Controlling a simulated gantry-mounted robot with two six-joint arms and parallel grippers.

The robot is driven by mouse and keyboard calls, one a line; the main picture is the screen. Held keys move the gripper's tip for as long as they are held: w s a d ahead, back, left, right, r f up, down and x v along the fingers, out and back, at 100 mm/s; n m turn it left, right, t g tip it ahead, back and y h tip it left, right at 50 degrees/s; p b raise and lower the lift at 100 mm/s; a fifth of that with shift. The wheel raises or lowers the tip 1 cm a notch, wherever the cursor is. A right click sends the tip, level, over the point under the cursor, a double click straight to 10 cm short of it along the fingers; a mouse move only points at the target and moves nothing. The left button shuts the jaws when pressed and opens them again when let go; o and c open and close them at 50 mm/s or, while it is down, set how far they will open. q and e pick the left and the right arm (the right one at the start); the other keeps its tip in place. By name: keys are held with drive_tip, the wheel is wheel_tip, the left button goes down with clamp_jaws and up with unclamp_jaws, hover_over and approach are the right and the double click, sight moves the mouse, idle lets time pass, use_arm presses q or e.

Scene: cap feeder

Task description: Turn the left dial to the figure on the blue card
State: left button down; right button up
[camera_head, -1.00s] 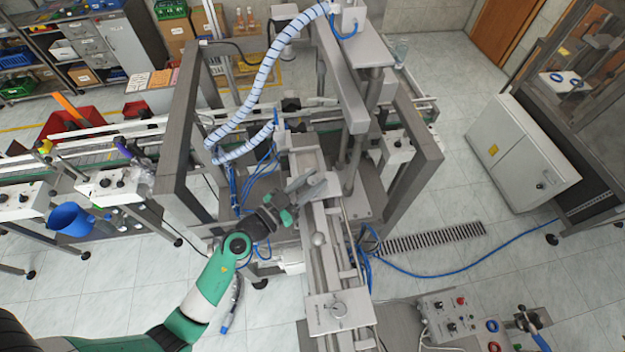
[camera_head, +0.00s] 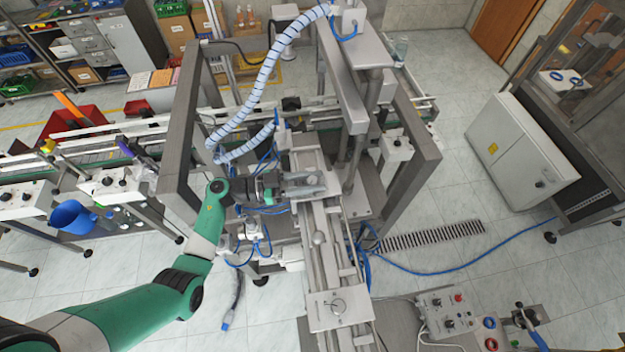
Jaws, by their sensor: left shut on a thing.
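My left gripper (camera_head: 318,184) reaches in from the left over the upper end of the feeder rail. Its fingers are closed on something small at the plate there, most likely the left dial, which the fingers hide. I cannot make out a blue card or any figure. My right gripper is out of view.
A grey frame (camera_head: 178,130) stands around the rail, with a post close to my left arm. A control box (camera_head: 447,312) stands at lower right. The floor at right is mostly clear.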

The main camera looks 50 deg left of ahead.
use_arm(q)
drive_tip(key=shift+w+a+f+m+g+h+b, duration=0.1)
drive_tip(key=shift+m+g+h+b, duration=0.2)
drive_tip(key=shift+m+g+h, duration=0.3)
drive_tip(key=m+g+h+b, duration=0.2)
drive_tip(key=g+b, duration=0.1)
drive_tip(key=b, duration=0.1)
drive_tip(key=m+g+h+b, duration=0.2)
drive_tip(key=g+h+b, duration=0.1)
drive_tip(key=b, duration=0.1)
drive_tip(key=shift+f+m, duration=0.2)
drive_tip(key=shift+m, duration=0.2)
drive_tip(key=shift+r+m+g+b, duration=0.2)
drive_tip(key=shift+m+g+b, duration=0.25)
drive_tip(key=shift+b, duration=0.2)
drive_tip(key=c, duration=0.5)
unclamp_jaws()
drive_tip(key=shift+c, duration=0.2)
drive_tip(key=shift+r, duration=0.15)
